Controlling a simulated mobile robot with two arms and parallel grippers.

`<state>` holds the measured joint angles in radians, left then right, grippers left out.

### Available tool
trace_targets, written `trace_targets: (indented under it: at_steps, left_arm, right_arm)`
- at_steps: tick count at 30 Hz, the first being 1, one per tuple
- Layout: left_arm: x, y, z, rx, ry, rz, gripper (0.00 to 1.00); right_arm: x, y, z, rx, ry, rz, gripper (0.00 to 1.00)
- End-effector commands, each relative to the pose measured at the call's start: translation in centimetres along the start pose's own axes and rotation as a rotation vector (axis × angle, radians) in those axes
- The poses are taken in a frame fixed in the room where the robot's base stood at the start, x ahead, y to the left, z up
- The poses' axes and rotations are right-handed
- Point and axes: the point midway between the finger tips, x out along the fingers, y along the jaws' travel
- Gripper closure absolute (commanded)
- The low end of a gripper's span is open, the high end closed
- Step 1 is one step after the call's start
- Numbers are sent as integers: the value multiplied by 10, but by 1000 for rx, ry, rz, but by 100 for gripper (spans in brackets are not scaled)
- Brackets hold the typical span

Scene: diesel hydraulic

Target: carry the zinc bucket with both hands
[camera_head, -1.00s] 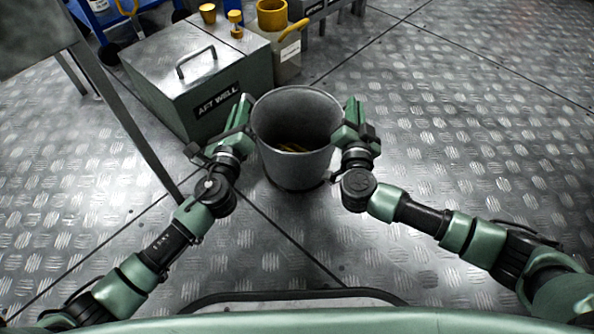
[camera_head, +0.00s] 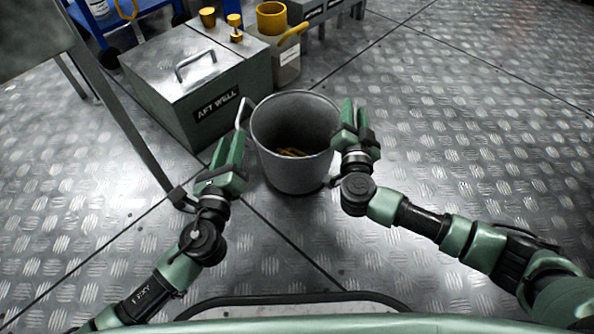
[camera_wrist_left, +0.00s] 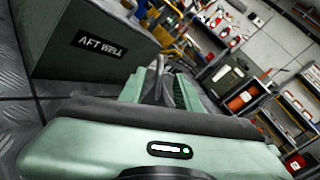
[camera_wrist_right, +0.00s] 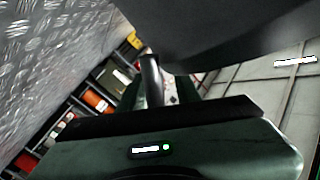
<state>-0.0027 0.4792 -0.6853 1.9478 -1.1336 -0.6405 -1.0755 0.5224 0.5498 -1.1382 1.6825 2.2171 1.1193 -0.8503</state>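My left gripper (camera_head: 231,140) is open and empty, just short of that handle, which shows between the fingers in the left wrist view (camera_wrist_left: 159,72). My right gripper (camera_head: 354,110) is at the bucket's right side. In the right wrist view the right handle (camera_wrist_right: 151,80) fills the gap between its fingers, so it looks shut on it.
A grey-green box marked AFT WELL (camera_head: 190,90) stands close behind my left gripper. Beside it is a container with a yellow cup (camera_head: 271,18). A metal post (camera_head: 125,115) runs down at the left. The tread-plate floor (camera_head: 470,130) is clear at the right.

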Motion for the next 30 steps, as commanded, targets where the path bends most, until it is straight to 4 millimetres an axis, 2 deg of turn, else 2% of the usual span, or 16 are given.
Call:
trace_targets:
  at_steps: [1,4,8,11,24,30]
  left_arm:
    - [-10,1,-1,-1,3,1,67]
    - [-21,1,0,-1,1,1,67]
    - [-29,0,0,0,-1,1,67]
    - [-31,0,0,0,-1,1,67]
    - [-30,0,0,-1,-1,1,67]
    - [-30,0,0,-1,-1,1,67]
  right_arm:
    - [0,0,0,0,0,0,67]
    - [0,0,0,0,0,0,67]
    - [-2,0,0,0,-1,0,67]
    - [-11,0,1,0,-2,0,67]
    - [-98,1,1,2,-3,2,67]
    - [-117,1,0,-1,-1,1,67]
